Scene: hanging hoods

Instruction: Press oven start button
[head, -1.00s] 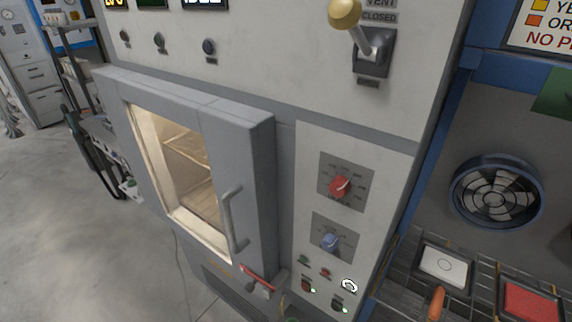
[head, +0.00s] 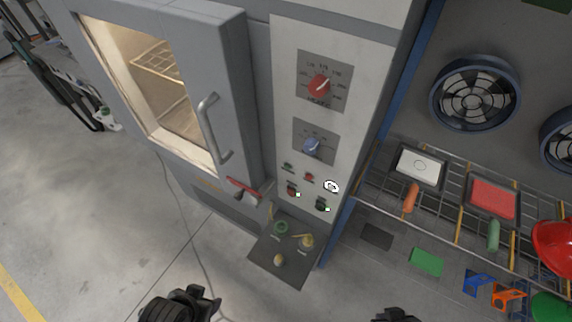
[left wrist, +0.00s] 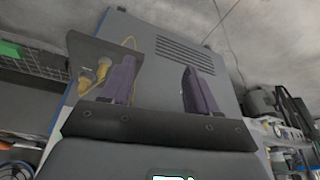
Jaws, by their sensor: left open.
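The oven (head: 225,90) has a shut door with a window and a handle. Its control panel (head: 283,125) carries a red dial (head: 319,86) and a blue dial (head: 312,146). Below them are a small green button (head: 287,167), a small red button (head: 309,177), a white round mark and two lit switches. Labels are too small to read, so I cannot tell which is start. My left gripper (left wrist: 160,85) is open and empty in the left wrist view, apart from the panel. Dark parts of both arms show at the head view's bottom edge; the right fingers are not clear.
A dark shelf with brass and green fittings (head: 283,250) juts out below the panel. A red-handled latch (head: 243,190) sits under the door. A wire rack (head: 450,205) with trays and tools stands at right. The floor at left is mostly clear, with a cable (head: 188,235).

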